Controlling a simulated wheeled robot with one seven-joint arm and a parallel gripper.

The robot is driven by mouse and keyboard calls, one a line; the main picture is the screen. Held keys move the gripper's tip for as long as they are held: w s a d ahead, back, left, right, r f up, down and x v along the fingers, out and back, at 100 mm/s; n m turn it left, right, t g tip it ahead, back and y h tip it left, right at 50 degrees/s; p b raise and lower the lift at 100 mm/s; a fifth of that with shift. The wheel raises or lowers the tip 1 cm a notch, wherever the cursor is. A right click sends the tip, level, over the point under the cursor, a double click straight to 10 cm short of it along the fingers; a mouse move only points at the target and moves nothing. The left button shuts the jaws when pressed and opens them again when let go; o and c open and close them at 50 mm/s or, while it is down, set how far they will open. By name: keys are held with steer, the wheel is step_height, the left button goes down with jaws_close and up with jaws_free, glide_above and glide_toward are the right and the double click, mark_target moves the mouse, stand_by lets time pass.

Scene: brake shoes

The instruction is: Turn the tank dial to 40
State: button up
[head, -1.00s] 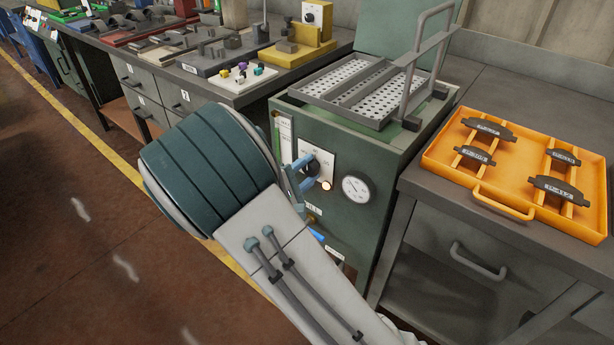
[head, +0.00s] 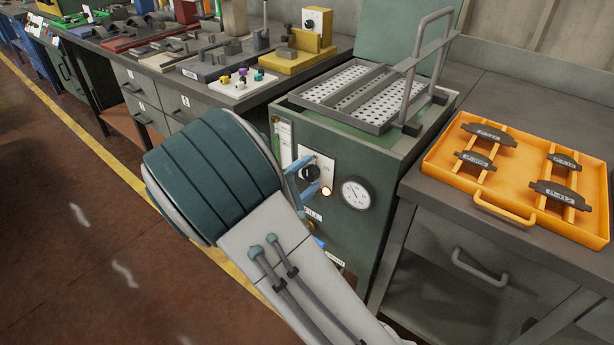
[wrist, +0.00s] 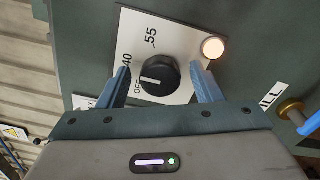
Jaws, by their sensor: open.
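The tank dial (wrist: 158,75) is a round black knob on a white plate marked OFF, 40 and 55. Its white pointer line points left in the wrist view, close to OFF and below the 40. In the head view the dial (head: 310,173) is on the front of the green tank (head: 355,235). My gripper (wrist: 160,66) is open, one blue finger on each side of the dial, with visible gaps between fingers and knob. In the head view my gripper (head: 315,172) is at the plate, partly behind my arm.
A lit round lamp (wrist: 212,49) sits beside the right finger. A pressure gauge (head: 356,192) is right of the dial. A brass fitting (wrist: 291,109) is at lower right in the wrist view. An orange tray (head: 505,215) with brake shoes lies on the right bench.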

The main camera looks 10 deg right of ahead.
steer(key=p+v, duration=0.1)
steer(key=v, duration=1.2)
steer(key=shift+s+a, duration=0.3)
steer(key=s+d+r+m+g+y+p, duration=0.2)
steer(key=s+d+r+m+g+p, duration=0.3)
steer(key=d, duration=0.3)
steer(key=s+d+r+m+g+y+p, duration=0.2)
steer(key=s+d+r+m+g+p, duration=0.15)
steer(key=d+r+g+p, duration=0.3)
steer(key=s+d+r+m+t+y+p, duration=0.1)
steer(key=s+r+m+y+p, duration=0.3)
steer(key=r+y, duration=0.5)
steer(key=shift+s+d+r+t+p, duration=0.2)
steer(key=shift+s+r+t+p, duration=0.35)
steer(key=shift+s+r+p, duration=0.95)
steer(key=shift+w+r+m, duration=0.25)
steer(key=shift+w+r, duration=0.2)
steer(key=shift+r, duration=0.05)
